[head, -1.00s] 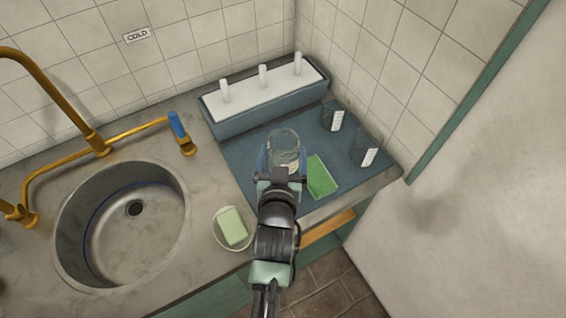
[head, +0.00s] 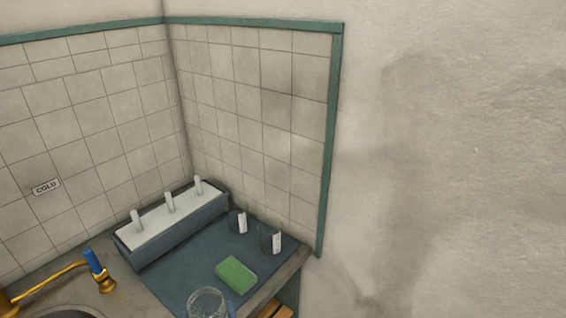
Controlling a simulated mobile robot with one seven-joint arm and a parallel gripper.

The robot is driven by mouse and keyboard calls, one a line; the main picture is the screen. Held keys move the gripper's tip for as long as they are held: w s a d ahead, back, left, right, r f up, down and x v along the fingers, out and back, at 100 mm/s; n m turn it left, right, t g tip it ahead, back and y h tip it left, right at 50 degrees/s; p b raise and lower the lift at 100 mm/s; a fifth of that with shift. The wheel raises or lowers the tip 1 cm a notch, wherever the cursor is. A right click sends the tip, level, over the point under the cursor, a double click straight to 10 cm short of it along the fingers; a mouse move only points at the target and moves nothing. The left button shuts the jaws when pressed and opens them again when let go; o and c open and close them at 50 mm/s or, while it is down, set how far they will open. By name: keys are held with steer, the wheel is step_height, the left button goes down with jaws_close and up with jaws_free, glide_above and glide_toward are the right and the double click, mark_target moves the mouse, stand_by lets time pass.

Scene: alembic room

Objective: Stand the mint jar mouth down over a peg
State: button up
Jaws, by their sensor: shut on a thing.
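A clear glass jar (head: 207,301) shows at the bottom edge, with its round rim upward; its lower part is cut off and no label on it can be read, so I take it for the mint jar. My gripper (head: 210,313) is almost wholly below the picture; only a bit of a blue finger shows beside the jar, and it is shut on the jar. Three white upright pegs stand bare in a row on a white-topped blue rack: left peg (head: 137,221), middle peg (head: 170,202), right peg (head: 198,186). The rack (head: 180,235) stands against the tiled wall, beyond the jar.
Two glass vessels with white labels (head: 238,221) (head: 271,238) stand on the blue mat (head: 185,275) at right. A green sponge (head: 236,274) lies between them and the jar. A brass tap with a blue handle (head: 93,262) is at left. A wall closes the right.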

steer(key=s+d+f+m+h+p, duration=0.2)
steer(key=s+d+f, duration=0.4)
steer(key=s+d, duration=0.5)
steer(key=d+m+h, duration=0.1)
steer(key=d+h, duration=0.1)
steer(key=d, duration=0.1)
steer(key=shift+s+f+t, duration=0.15)
steer(key=shift+f+t, duration=0.05)
steer(key=shift+t, duration=0.1)
